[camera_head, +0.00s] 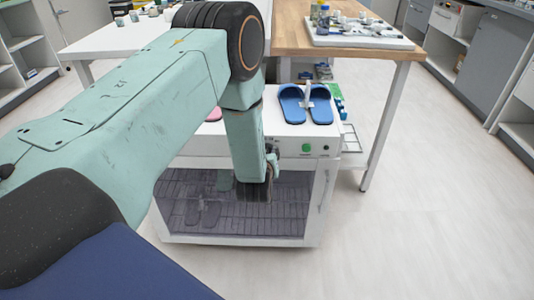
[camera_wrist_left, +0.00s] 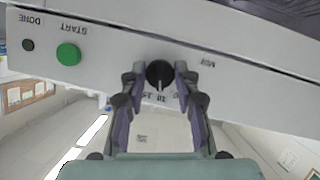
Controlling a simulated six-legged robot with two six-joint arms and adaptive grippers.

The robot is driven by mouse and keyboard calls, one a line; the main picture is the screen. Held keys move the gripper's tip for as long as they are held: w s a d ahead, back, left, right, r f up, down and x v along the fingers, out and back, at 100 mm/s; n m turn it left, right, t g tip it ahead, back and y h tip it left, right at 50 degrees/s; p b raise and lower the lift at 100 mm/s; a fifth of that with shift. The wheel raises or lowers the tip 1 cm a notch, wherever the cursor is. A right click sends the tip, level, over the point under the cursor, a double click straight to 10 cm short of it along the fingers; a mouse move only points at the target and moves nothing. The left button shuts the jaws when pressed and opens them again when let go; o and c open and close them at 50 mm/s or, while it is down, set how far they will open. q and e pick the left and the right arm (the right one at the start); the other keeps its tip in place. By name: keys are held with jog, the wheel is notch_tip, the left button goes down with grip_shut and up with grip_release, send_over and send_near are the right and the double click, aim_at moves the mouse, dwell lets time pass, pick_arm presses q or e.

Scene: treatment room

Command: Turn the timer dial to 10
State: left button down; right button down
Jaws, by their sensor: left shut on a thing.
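The timer dial (camera_wrist_left: 160,73) is a round black knob with a pale pointer line, on the white front panel of the cabinet. In the left wrist view the panel appears upside down, and the pointer line points toward the picture's bottom, at small inverted numerals that are hard to read. My left gripper (camera_wrist_left: 160,77) has its two fingers on either side of the dial, shut on it. In the head view my left gripper (camera_head: 270,166) is at the cabinet's front and hides the dial. My right gripper is in neither view.
The white cabinet (camera_head: 278,241) has a glazed front with racks inside. A green START button (camera_wrist_left: 68,54) and a dark DONE lamp (camera_wrist_left: 28,45) share the panel. Blue slippers (camera_head: 291,105) lie on top. A wood-topped table (camera_head: 290,35) stands behind; floor at right is clear.

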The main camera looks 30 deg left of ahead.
pick_arm(q)
jog(key=c, duration=1)
grip_release()
jog(key=v, duration=1.2)
jog(key=shift+d+f, duration=0.1)
